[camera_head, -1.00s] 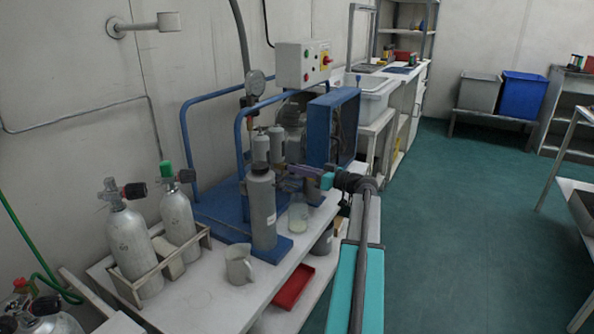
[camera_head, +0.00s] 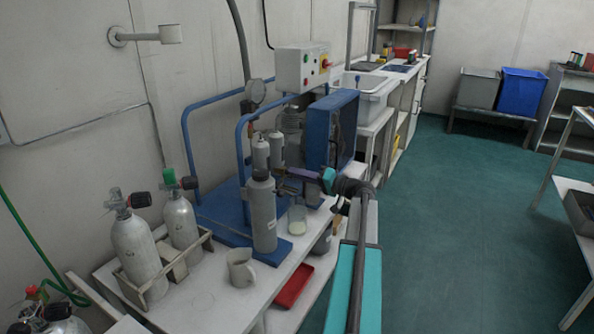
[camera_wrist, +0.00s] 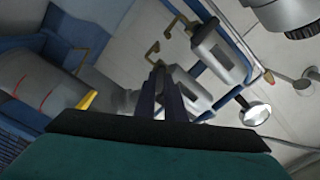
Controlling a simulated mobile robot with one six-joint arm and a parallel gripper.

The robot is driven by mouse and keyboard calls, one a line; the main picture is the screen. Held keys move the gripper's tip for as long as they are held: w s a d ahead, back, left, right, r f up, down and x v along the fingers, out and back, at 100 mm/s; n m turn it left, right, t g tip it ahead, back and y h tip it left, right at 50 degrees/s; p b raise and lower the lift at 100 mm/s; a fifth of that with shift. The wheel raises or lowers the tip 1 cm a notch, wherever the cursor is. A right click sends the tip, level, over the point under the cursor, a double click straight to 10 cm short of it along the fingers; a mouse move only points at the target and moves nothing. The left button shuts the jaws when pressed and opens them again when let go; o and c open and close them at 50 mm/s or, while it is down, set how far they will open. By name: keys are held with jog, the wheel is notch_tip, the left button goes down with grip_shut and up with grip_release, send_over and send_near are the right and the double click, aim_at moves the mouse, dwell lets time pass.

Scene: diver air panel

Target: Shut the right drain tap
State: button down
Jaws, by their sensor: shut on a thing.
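In the head view my gripper (camera_head: 290,172) reaches in from the right, below the two small grey separator cylinders (camera_head: 261,152) on the blue compressor frame. The taps are too small or hidden there. In the wrist view my gripper (camera_wrist: 160,72) has its dark fingers close together. A brass tap lever (camera_wrist: 153,50) shows at the fingertips, by the nearer cylinder (camera_wrist: 189,90); it appears to be the right drain tap, gripped. The other brass tap (camera_wrist: 179,24) is farther off by the second cylinder (camera_wrist: 218,55), free of the fingers.
A glass jar (camera_head: 297,219) stands below my gripper on the bench. A tall grey cylinder (camera_head: 262,210) stands close left of it, with a jug (camera_head: 241,268) in front. A red tray (camera_head: 293,286) lies lower. The floor (camera_head: 450,240) to the right is clear.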

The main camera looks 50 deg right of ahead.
jog(key=shift+f+m+p, duration=0.15)
jog(key=shift+m+p, duration=2.1)
jog(key=shift+m, duration=1.05)
jog(key=c, duration=1.8)
grip_release()
jog(key=shift+c, duration=0.2)
jog(key=shift+s, duration=0.1)
jog(key=v, duration=1.3)
jog(key=shift+s+p, duration=0.4)
